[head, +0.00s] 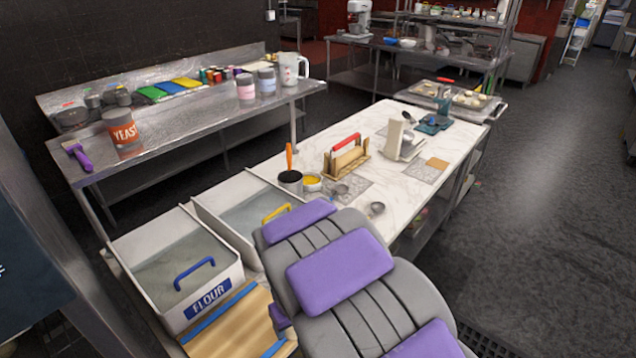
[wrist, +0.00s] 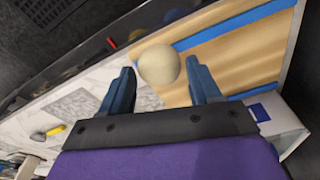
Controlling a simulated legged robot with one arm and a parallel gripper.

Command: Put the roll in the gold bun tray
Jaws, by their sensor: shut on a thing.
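In the wrist view, a round, pale cream roll (wrist: 158,64) sits between the tips of my gripper's two blue-grey fingers (wrist: 160,76). My gripper is shut on it, though a narrow gap seems to show beside the roll. Behind it in that view is a wooden board with blue strips (wrist: 235,52). In the head view my purple and grey arm hides the gripper and roll. A metal tray (head: 462,100) with pale round pieces stands at the far end of the marble counter; I cannot tell whether it is the gold bun tray.
The marble counter (head: 340,200) holds a rolling pin on a rack (head: 346,158), a scale (head: 400,138) and small bowls. Flour bins (head: 180,265) and the wooden board (head: 235,325) are in front. A steel table (head: 200,115) stands left. Floor at right is clear.

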